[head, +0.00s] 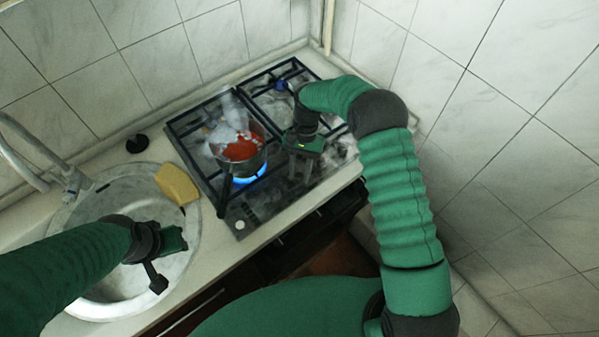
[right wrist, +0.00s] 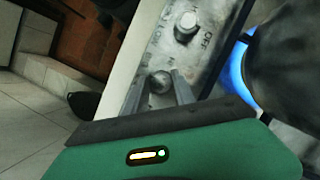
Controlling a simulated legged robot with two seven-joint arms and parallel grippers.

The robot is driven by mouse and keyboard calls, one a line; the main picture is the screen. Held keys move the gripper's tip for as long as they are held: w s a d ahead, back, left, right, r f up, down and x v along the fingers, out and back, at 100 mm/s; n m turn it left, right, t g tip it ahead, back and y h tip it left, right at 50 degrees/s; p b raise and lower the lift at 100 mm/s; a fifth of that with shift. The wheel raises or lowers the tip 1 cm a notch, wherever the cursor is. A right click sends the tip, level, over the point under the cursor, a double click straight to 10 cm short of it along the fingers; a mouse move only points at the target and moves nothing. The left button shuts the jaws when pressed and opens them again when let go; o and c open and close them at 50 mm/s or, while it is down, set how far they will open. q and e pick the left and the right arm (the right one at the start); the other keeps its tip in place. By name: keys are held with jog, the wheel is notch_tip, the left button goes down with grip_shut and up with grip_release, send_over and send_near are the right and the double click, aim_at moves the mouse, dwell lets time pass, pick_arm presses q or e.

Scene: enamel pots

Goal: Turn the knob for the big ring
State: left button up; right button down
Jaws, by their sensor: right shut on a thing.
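In the right wrist view, my right gripper (right wrist: 160,90) is shut on a round metal knob (right wrist: 160,82), one finger on each side of it. In the head view, my right gripper (head: 300,172) is over the front strip of the gas hob (head: 262,205) and hides part of the panel. A pale knob (head: 240,225) shows at the strip's left end. My left gripper (head: 160,262) is over the sink; its finger opening is unclear.
A steaming pot (head: 258,160) with red contents sits over a lit blue flame (head: 248,177), also seen in the right wrist view (right wrist: 237,72). A yellow sponge (head: 177,184) lies at the sink (head: 105,312) edge. A tiled wall is close on the right.

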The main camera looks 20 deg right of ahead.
jog(key=shift+w+r+n+h, duration=0.1)
jog(key=shift+w+n+h, duration=0.15)
jog(key=shift+n, duration=0.35)
jog(key=c, duration=1.3)
grip_release()
jog(key=shift+o, duration=1.3)
